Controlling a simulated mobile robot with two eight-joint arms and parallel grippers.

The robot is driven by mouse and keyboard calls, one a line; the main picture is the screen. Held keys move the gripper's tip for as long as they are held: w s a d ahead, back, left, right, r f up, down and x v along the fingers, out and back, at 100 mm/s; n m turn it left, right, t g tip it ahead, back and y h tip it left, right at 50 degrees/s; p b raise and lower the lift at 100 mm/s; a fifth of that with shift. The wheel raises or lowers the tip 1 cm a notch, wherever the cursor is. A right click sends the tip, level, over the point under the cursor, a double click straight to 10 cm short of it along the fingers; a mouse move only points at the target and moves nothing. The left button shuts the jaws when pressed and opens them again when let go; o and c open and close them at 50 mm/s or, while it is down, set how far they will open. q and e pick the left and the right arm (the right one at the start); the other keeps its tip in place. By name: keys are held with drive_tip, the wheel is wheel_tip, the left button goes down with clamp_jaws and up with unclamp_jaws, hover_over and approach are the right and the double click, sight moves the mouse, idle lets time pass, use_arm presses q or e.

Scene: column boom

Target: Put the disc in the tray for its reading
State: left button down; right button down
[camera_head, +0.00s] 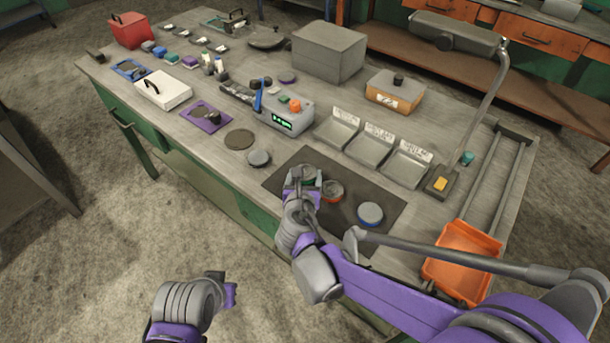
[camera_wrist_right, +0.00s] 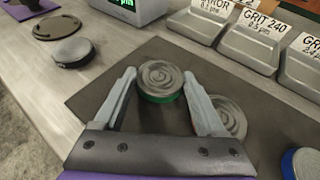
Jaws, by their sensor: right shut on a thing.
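My right gripper (camera_head: 303,178) is shut on a grey disc with a green rim (camera_wrist_right: 160,82), held over or on the dark mat (camera_head: 290,168). A red-rimmed disc (camera_head: 332,192) lies right beside it, and a blue-rimmed disc (camera_head: 370,212) lies further right. Three grey trays stand behind the mat: left (camera_head: 338,131), middle (camera_head: 368,151) and right (camera_head: 401,170). Their labels show in the wrist view; the middle one reads GRIT 240. A grey gauge with a lit green display (camera_head: 283,121) stands left of the trays. My left gripper (camera_head: 228,293) is low, off the bench.
A dark-rimmed grey disc (camera_head: 259,158) and a flat brown disc (camera_head: 239,139) lie left of the mat. A lamp (camera_head: 455,34) stands right of the trays, and an orange bin (camera_head: 460,262) sits at the right end. A large grey box (camera_head: 328,52) stands behind.

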drive_tip(key=shift+f, duration=0.2)
unclamp_jaws()
drive_tip(key=shift+r, duration=0.15)
